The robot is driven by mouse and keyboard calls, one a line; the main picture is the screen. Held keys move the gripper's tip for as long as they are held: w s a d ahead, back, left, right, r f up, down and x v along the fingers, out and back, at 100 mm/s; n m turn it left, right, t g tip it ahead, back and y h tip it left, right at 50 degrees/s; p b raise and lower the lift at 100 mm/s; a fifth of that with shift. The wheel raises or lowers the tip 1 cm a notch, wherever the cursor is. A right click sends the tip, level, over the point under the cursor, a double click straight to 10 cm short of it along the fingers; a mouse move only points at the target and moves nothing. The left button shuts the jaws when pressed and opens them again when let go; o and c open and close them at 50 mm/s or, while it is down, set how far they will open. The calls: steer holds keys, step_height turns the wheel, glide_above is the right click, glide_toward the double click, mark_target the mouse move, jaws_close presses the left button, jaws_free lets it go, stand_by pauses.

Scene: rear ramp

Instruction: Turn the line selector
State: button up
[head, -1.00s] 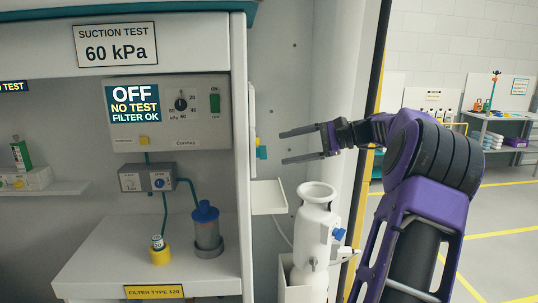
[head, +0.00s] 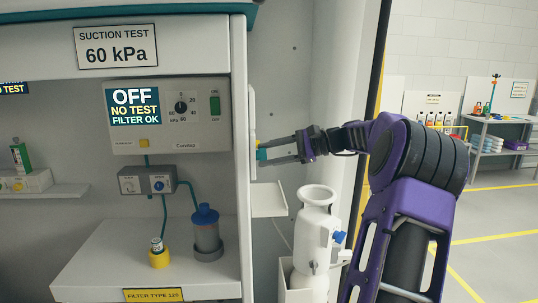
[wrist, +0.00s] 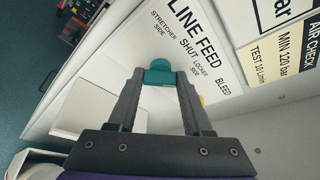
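The line selector is a teal handle (wrist: 158,78) on the white LINE FEED panel (wrist: 212,62). The panel has STRETCHER SIDE, SHUT, LOCKER SIDE and BLEED markings. In the wrist view my gripper (wrist: 158,84) has one finger on each side of the handle, and the teal fills the gap between them. It looks shut on the handle. In the head view my gripper (head: 262,154) reaches left to the edge-on panel beside the cabinet, and a bit of teal shows between the fingertips. The handle's pointing direction is hard to read.
A white shelf (head: 268,199) juts out below the gripper, with a white cylinder (head: 316,222) beside it. The suction unit (head: 190,140) reads OFF, NO TEST, FILTER OK. An AIR CHECK label (wrist: 312,45) is on the right in the wrist view.

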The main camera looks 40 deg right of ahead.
jaws_close()
steer(key=shift+f+b, duration=0.2)
steer(key=shift+b, duration=0.2)
steer(key=n+t+y+b, duration=0.1)
steer(key=n+b, duration=0.1)
steer(key=n, duration=0.3)
steer(key=n+t+y+b, duration=0.1)
steer(key=n+t+b, duration=0.1)
steer(key=n, duration=0.4)
steer(key=n+t+y+b, duration=0.1)
steer(key=n+y+b, duration=0.1)
steer(key=n, duration=0.3)
steer(key=shift+d+f+n+t+b, duration=0.1)
steer(key=shift+f+n+t+b, duration=0.25)
steer(key=shift+b, duration=0.3)
steer(key=shift+r+n, duration=0.1)
steer(key=shift+n, duration=0.25)
